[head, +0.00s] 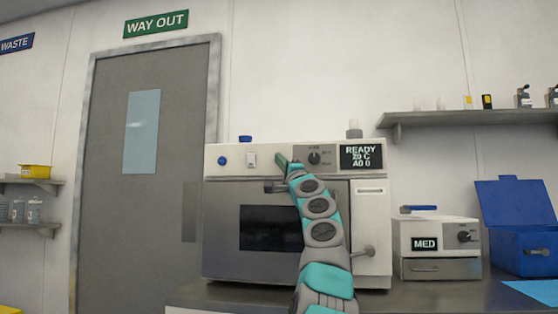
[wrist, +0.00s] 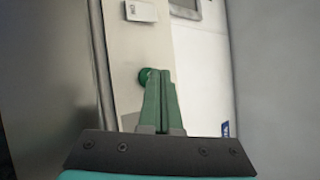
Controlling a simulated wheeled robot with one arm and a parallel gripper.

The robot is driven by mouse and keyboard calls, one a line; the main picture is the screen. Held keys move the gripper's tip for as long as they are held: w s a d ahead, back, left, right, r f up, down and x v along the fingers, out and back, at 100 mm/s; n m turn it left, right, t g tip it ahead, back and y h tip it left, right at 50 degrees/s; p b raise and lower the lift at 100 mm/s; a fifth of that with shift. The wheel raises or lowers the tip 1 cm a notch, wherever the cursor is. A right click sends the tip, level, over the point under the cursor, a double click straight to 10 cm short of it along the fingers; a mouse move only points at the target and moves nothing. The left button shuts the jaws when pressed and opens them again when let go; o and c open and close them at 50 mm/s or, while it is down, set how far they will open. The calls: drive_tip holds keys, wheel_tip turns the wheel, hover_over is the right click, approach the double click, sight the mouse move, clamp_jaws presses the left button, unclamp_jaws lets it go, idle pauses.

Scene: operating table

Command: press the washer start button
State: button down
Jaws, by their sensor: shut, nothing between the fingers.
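The washer (head: 218,235) is a white and grey front-loading unit on the counter, with a dark window and a display (head: 361,157) reading "READY 20 C A0 0". In the wrist view a round green button (wrist: 145,75) sits on its pale panel. My gripper (head: 282,160) is shut and empty, with its tips at the panel between a white switch (head: 251,160) and a black knob (head: 314,158). In the wrist view the green fingertips (wrist: 160,72) overlap the right edge of the button. I cannot tell if they touch it.
A blue button (head: 222,160) is at the panel's left. A small unit marked "MED" (head: 430,263) and a blue open box (head: 522,248) stand to the right. A shelf (head: 470,118) hangs above.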

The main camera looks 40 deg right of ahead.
drive_tip(key=shift+w+d, duration=0.25)
drive_tip(key=shift+d, duration=0.05)
idle(0.5)
idle(0.4)
drive_tip(key=shift+s+a+b, duration=0.5)
drive_tip(key=shift+a+b, duration=0.1)
drive_tip(key=shift+b, duration=0.05)
drive_tip(key=shift+a, duration=0.1)
drive_tip(key=s+a+b, duration=0.3)
drive_tip(key=shift+s+a+b, duration=0.1)
drive_tip(key=shift+a+b, duration=0.2)
idle(0.8)
